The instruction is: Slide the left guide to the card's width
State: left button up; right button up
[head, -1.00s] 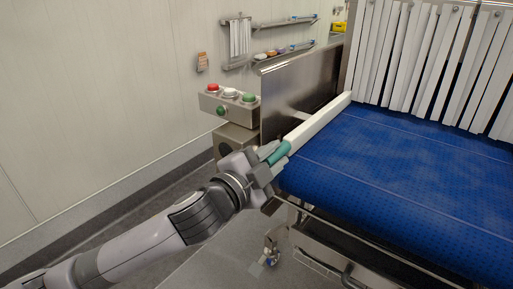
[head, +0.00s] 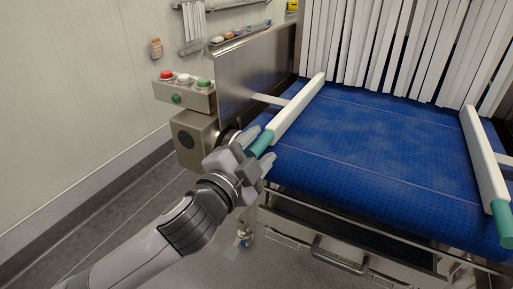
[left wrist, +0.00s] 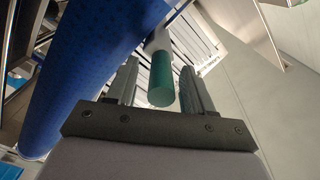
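The left guide (head: 298,108) is a pale rail along the belt's left side with a green handle (head: 261,144) at its near end. A light rod joins it to the steel side wall. My left gripper (head: 258,150) is at this handle. In the left wrist view, the green handle (left wrist: 161,80) lies between the two fingers (left wrist: 158,88), with narrow gaps beside it, so the gripper looks open around it. A matching right guide (head: 482,155) with a green handle stands at the belt's right. I see no card. My right gripper is out of view.
The blue belt (head: 370,140) is bare between the guides. White strip curtains (head: 390,45) hang at its far end. A steel side wall (head: 255,75) and a button box (head: 186,93) with red, white and green buttons stand left of the belt.

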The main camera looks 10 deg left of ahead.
pick_arm(q)
jog(key=shift+s, duration=0.1)
jog(key=v, duration=0.7)
jog(key=shift+b, duration=0.45)
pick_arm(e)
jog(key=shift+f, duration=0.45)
